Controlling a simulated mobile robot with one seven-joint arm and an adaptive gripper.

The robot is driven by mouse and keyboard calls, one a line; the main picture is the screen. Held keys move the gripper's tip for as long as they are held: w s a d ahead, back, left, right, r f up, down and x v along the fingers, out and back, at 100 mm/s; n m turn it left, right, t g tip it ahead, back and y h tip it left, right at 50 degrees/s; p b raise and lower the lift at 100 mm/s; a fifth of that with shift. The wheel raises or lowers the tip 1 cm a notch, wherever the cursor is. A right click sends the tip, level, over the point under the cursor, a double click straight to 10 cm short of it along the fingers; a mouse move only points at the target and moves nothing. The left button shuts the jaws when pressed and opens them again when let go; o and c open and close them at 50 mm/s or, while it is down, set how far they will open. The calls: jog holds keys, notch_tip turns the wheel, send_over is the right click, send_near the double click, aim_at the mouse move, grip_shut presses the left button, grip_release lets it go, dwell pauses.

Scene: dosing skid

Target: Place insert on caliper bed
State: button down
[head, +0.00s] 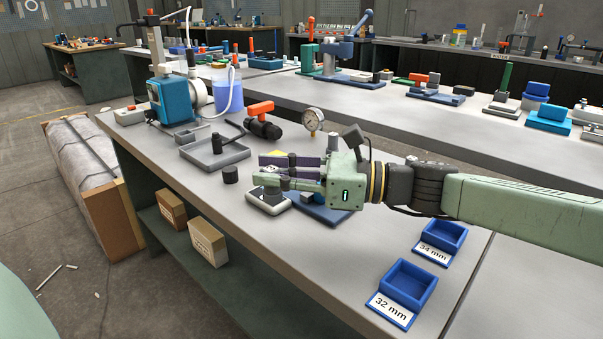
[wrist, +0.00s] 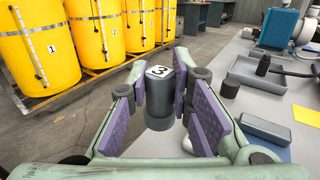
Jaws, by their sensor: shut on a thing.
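The insert (wrist: 158,105) is a dark grey cylinder with a white top label marked 3. In the wrist view it stands upright between the purple pads of my gripper (wrist: 162,98), which is shut on it. In the head view my gripper (head: 270,173) reaches left over the bench, and its fingers mostly hide the insert. A pale, rounded block (head: 267,206) with a dark top lies under the fingertips. A blue plate (head: 325,211) lies below the gripper body and is partly covered. I cannot tell for sure which of these is the caliper bed.
A black cylinder (head: 230,174) stands left of the gripper. A grey tray (head: 215,152), an orange-handled valve (head: 262,120) and a dial gauge (head: 313,120) stand behind. Blue bins labelled 34 mm (head: 445,238) and 32 mm (head: 411,282) sit at front right, with clear bench between.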

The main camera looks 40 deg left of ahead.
jog(key=w+a, duration=0.1)
jog(key=w, duration=0.2)
jog(key=w+a, duration=0.2)
jog(key=w, duration=0.2)
jog(key=w+a+f, duration=0.1)
jog(key=w, duration=0.3)
jog(key=shift+a, duration=0.25)
notch_tip(320, 180, down, 4)
jog(key=shift+r, duration=0.2)
jog(key=shift+s+d+f+b, duration=0.1)
jog(key=shift+f+b, duration=0.2)
jog(key=shift+f, duration=0.45)
jog(key=c, duration=1.7)
grip_release()
jog(key=shift+o, duration=1.3)
jog(key=shift+r, duration=0.4)
jog(key=shift+w+d, duration=0.2)
jog(key=shift+d, duration=0.05)
jog(key=v, duration=1.1)
jog(key=shift+w+d+r+p, duration=0.2)
jog(key=shift+r+p, duration=0.1)
jog(key=shift+r, duration=0.1)
